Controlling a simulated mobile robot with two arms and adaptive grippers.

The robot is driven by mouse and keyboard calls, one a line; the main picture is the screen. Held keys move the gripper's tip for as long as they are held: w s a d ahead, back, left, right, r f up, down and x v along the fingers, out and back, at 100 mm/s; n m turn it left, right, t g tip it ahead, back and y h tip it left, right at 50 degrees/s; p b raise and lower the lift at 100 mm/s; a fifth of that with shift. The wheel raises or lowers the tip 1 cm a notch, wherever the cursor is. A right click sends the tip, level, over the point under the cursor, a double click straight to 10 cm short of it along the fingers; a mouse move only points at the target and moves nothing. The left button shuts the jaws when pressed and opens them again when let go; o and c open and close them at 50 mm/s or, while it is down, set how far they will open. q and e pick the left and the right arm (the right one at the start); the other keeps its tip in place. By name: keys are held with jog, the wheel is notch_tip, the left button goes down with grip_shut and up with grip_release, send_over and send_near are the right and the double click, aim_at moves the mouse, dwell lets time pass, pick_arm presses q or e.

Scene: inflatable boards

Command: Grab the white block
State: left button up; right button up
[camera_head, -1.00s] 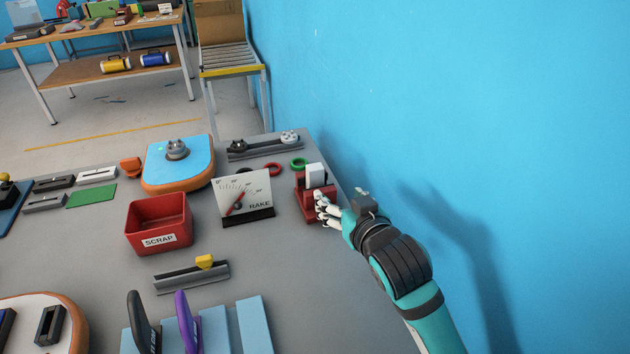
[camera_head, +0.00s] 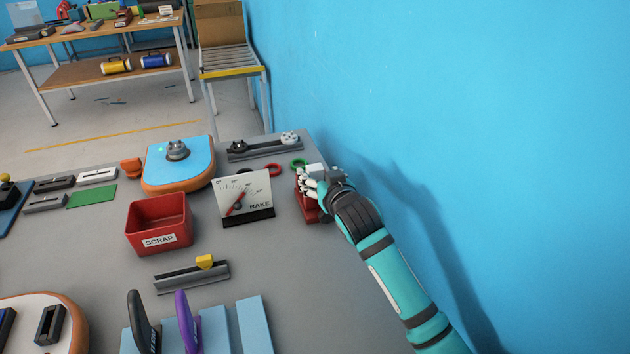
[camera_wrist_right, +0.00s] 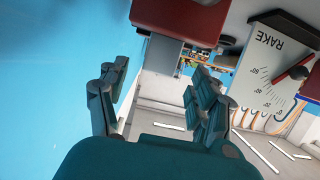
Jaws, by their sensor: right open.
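The white block (camera_head: 314,168) shows at the top of a small red stand (camera_head: 307,208) near the table's right edge, by the blue wall. In the right wrist view the red stand (camera_wrist_right: 180,18) is at the top, and a pale face, seemingly the block (camera_wrist_right: 160,62), lies between the spread fingers of my right gripper (camera_wrist_right: 155,85). I cannot tell whether the fingers touch it. My left gripper is out of view.
A gauge plate marked RAKE (camera_head: 246,195) stands just left of the stand. A red SCRAP bin (camera_head: 158,225) is farther left. The blue wall (camera_head: 480,130) is close on the right.

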aim_at(317, 172)
jog(key=shift+x, duration=2.4)
jog(key=shift+d, duration=0.1)
jog(key=shift+c, duration=0.2)
jog(key=c, duration=1.2)
jog(key=shift+c, duration=0.2)
